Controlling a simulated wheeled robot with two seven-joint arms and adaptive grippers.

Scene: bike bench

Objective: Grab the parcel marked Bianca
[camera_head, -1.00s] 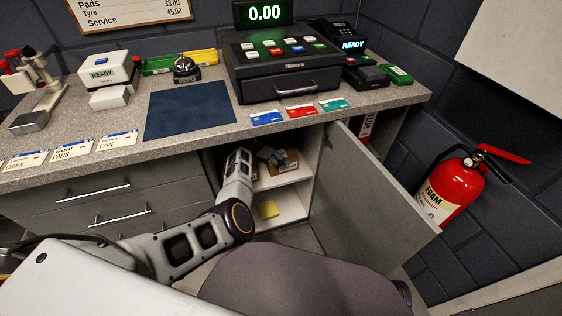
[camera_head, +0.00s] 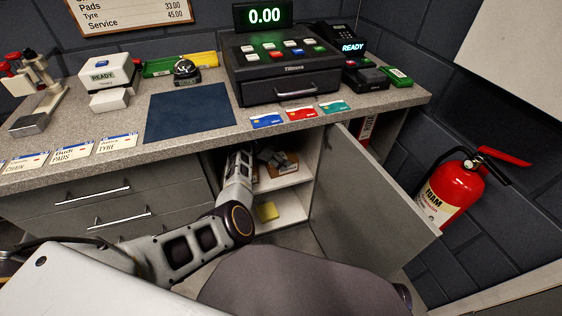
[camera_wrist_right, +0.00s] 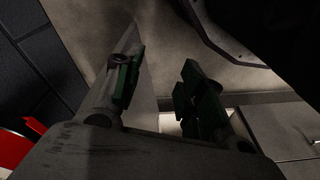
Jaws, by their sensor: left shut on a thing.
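A brown parcel (camera_head: 284,167) sits on the upper shelf of the open cabinet in the head view. Its marking cannot be read from here. My left gripper (camera_head: 268,157) reaches into the cabinet at that shelf and is shut on the parcel, as far as the small view shows. The fingers partly cover the parcel. A yellow parcel (camera_head: 267,211) lies on the lower shelf, and its marking is not readable. My right gripper (camera_wrist_right: 158,90) shows in the right wrist view with its green-padded fingers apart and nothing between them.
The cabinet door (camera_head: 365,195) stands open to the right of my left arm. A red fire extinguisher (camera_head: 452,190) is on the right wall. The counter above holds a till (camera_head: 282,85), bank cards (camera_head: 300,114) and a blue mat (camera_head: 190,112).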

